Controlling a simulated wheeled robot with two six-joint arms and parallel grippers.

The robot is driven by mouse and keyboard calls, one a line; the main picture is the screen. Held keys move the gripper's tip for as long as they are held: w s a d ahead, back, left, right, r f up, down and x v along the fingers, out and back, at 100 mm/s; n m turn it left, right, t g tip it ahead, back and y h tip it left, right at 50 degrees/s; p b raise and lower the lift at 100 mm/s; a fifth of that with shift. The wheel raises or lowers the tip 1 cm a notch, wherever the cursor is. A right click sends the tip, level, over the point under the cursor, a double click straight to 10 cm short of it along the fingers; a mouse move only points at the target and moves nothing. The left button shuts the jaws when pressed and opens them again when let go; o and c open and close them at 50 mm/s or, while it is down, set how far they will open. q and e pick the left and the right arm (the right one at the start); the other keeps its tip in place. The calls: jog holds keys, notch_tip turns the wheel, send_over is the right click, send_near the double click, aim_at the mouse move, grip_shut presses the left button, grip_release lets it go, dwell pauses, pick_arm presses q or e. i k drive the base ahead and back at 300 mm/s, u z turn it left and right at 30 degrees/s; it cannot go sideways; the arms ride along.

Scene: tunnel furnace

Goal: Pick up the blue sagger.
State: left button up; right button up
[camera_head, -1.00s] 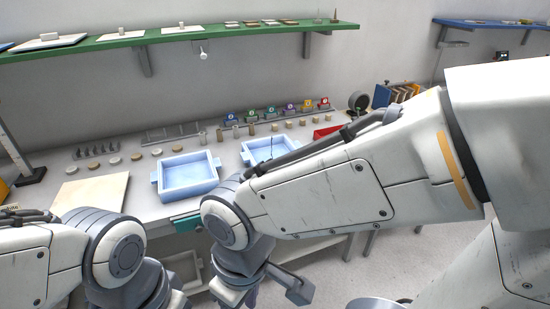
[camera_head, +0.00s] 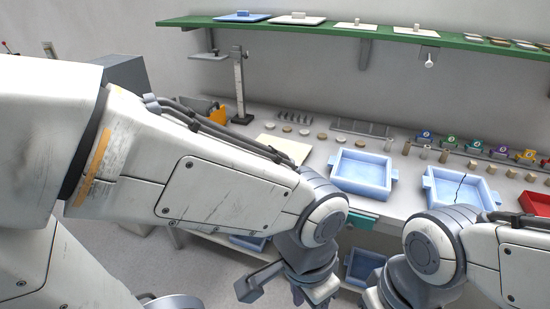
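Two light-blue saggers, square open trays with side lugs, sit on the grey workbench. One sagger (camera_head: 345,181) is right of centre and looks whole and empty. The other sagger (camera_head: 436,191) is farther right and has a dark crack across it; my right arm covers its front edge. My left arm crosses from the left, and its wrist and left gripper (camera_head: 299,294) hang low in front of the bench, apart from both saggers. Its fingers are too hidden to judge. My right arm comes in from the right; its gripper is below the picture.
A pale board (camera_head: 283,149) lies left of the saggers. Small discs, cylinders and coloured numbered tags (camera_head: 424,137) line the back. A red tray (camera_head: 535,203) is at the far right. Blue bins (camera_head: 363,266) stand below the bench. A green shelf (camera_head: 330,29) hangs above.

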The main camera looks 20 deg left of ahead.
aim_at(367, 174)
jog(key=u, duration=1.3)
jog(key=i, duration=1.15)
jog(key=z, duration=2.45)
